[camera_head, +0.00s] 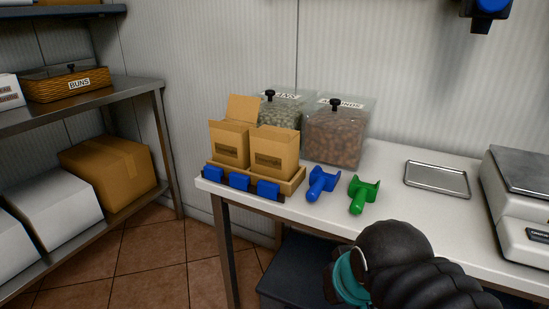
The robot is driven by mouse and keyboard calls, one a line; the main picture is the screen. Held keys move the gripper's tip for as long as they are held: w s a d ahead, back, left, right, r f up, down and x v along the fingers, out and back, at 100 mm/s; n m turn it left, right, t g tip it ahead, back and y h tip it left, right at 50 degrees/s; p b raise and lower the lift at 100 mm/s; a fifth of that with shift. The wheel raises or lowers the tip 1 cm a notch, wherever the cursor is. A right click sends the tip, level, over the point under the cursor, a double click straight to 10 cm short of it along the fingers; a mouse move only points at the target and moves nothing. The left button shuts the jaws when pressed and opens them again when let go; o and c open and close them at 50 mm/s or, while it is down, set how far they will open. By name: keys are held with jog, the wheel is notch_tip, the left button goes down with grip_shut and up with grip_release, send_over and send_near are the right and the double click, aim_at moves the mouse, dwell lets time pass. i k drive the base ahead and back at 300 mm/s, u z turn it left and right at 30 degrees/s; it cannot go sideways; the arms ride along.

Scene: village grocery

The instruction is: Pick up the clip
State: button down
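Three small blue block-like pieces, which look like clips, sit along the front edge of a wooden tray (290,192): a left one (213,175), a middle one (239,182) and a right one (268,190). I cannot tell which of them is the clip meant. My black arm with a teal ring shows at the bottom, in front of the counter. My gripper's fingers are not in view.
A blue scoop (321,183) and a green scoop (363,194) lie right of the tray. Clear bins (340,130) stand behind. A metal tray (437,177) and a scale (518,205) are on the counter's right. A shelf (100,97) with boxes stands left.

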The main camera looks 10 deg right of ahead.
aim_at(265, 189)
jog(key=u, duration=1.3)
jog(key=k, duration=0.7)
jog(key=z, duration=0.85)
jog(key=i, duration=0.4)
jog(key=u, duration=0.15)
